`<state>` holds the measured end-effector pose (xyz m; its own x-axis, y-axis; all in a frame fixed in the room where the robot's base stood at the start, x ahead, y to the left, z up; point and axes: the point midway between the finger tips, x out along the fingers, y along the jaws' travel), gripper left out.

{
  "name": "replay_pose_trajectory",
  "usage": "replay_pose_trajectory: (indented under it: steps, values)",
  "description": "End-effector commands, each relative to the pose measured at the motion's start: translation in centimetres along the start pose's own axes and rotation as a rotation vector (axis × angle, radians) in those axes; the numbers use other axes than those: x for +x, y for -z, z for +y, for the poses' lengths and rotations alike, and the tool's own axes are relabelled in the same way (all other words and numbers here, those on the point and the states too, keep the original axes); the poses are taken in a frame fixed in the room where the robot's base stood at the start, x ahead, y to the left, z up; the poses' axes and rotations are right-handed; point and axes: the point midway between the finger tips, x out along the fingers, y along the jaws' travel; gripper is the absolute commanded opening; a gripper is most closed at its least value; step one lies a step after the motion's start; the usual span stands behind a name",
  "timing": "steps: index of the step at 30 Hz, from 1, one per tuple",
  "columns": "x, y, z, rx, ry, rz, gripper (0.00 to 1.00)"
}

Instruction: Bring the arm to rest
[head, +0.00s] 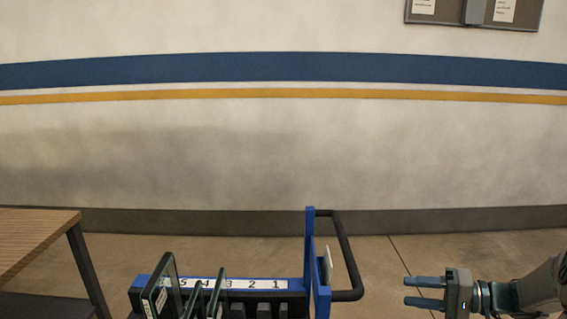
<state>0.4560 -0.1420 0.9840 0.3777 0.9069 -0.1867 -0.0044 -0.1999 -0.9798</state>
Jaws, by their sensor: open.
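My gripper (424,292) is at the lower right of the head view, with its two blue-grey fingers pointing left. The fingers are apart and nothing is between them. My arm (540,287) reaches in from the right edge, and its upper part is out of view. The gripper is to the right of a blue rack and apart from it in the picture.
The blue rack (311,262) has a numbered strip (237,284), dark-framed panels (159,291) and a black handle (349,262). A wooden table (35,236) stands at left. Floor (430,250) shows clear before the striped wall (280,150). A board (475,10) hangs upper right.

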Motion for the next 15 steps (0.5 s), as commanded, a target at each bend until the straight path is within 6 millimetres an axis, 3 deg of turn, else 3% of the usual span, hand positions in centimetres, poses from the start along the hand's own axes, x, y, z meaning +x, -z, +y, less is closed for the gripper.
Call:
replay_pose_trajectory:
  steps: [15]
  values:
    - [6.1, -6.1, -1.5, 0.070, -0.352, -0.226, 0.45]
